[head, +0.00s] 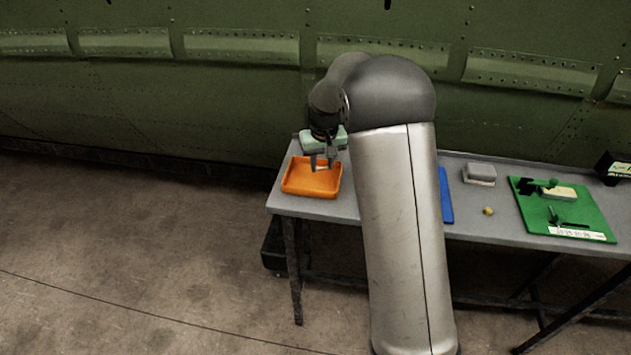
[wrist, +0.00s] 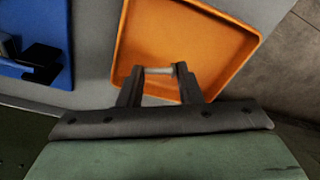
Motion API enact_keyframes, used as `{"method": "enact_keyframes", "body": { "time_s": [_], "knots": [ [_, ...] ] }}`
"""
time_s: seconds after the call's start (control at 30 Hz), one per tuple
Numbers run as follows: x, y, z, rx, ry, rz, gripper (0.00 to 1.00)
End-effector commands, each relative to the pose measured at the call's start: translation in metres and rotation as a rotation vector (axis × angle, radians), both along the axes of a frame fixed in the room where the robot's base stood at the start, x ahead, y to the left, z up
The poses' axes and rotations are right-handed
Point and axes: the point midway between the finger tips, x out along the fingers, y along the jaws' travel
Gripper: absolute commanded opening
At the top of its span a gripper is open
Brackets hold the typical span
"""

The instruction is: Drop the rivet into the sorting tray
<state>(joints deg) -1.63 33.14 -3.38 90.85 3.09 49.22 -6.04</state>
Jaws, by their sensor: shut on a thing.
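The orange sorting tray (head: 297,182) sits at the left end of the grey table in the head view. It also fills the upper middle of the wrist view (wrist: 190,35), and it looks empty inside. My gripper (head: 321,165) is over the tray with its fingers pointing down. In the wrist view my gripper (wrist: 159,71) is shut on a small pale rivet (wrist: 158,70), which lies crosswise between the two fingertips. The rivet shows against the tray's near edge. How high it is above the tray I cannot tell.
The grey table (head: 470,215) stands along the green fuselage wall (head: 190,90). A blue mat (head: 446,195) is partly hidden behind my arm.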

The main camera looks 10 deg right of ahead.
Motion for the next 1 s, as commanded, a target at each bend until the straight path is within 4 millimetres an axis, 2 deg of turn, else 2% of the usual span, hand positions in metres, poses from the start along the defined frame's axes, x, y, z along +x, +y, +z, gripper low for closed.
{"method": "enact_keyframes", "body": {
  "time_s": [0.27,0.3,0.37,0.63,0.77,0.87,1.0],
  "knots": [
    [0.000,0.000,-0.002,0.000,-0.001,0.000,0.11],
    [0.000,0.000,-0.002,0.000,-0.001,0.000,0.40],
    [0.000,0.000,-0.002,0.000,-0.001,0.000,0.57],
    [0.000,0.000,-0.002,0.000,-0.001,0.000,0.57],
    [0.000,0.000,0.005,0.000,-0.003,0.000,0.57],
    [-0.001,0.000,0.020,0.000,-0.005,0.000,0.57],
    [-0.005,0.000,0.051,0.000,-0.007,-0.001,0.57]
  ]
}}
